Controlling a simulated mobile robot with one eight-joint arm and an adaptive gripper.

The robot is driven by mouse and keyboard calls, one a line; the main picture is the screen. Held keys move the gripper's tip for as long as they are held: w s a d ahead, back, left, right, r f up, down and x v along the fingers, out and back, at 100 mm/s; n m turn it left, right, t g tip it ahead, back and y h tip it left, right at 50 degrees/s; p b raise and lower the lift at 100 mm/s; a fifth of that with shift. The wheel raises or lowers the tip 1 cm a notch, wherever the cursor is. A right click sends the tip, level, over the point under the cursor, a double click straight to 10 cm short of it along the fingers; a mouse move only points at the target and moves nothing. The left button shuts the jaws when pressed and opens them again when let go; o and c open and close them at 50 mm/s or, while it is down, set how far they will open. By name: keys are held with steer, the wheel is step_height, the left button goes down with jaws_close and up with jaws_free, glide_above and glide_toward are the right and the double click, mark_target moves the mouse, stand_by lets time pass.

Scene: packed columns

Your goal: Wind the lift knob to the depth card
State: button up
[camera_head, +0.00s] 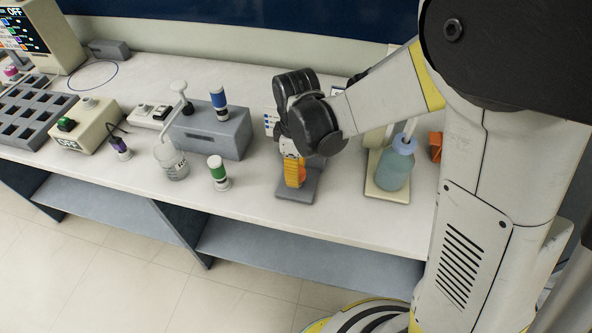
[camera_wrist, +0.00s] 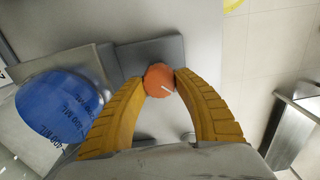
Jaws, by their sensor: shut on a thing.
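An orange knob (camera_wrist: 157,78) with a short white line on its face shows in the wrist view, in front of a grey block. The two yellow ribbed fingers of my gripper (camera_wrist: 160,84) close on it from both sides. In the head view my gripper (camera_head: 293,172) is low over a grey stand base (camera_head: 309,188); its black body hides much of the stand, and the knob cannot be made out there. A white panel with blue marks (camera_head: 270,122), perhaps the card, shows partly beside my gripper. A blue round surface marked 400 ML (camera_wrist: 60,103) lies left of the fingers.
A bottle of bluish liquid (camera_head: 395,168) stands close on the right. The bench front edge is near the stand.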

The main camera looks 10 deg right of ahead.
steer(key=m, duration=0.4)
steer(key=shift+f+m+b, duration=0.1)
steer(key=shift+m+b, duration=0.3)
steer(key=m, duration=0.4)
steer(key=shift+d, duration=0.1)
steer(key=m, duration=0.5)
steer(key=shift+b, duration=0.4)
steer(key=shift+d+m, duration=0.1)
steer(key=shift+m, duration=1.8)
steer(key=o, duration=1.2)
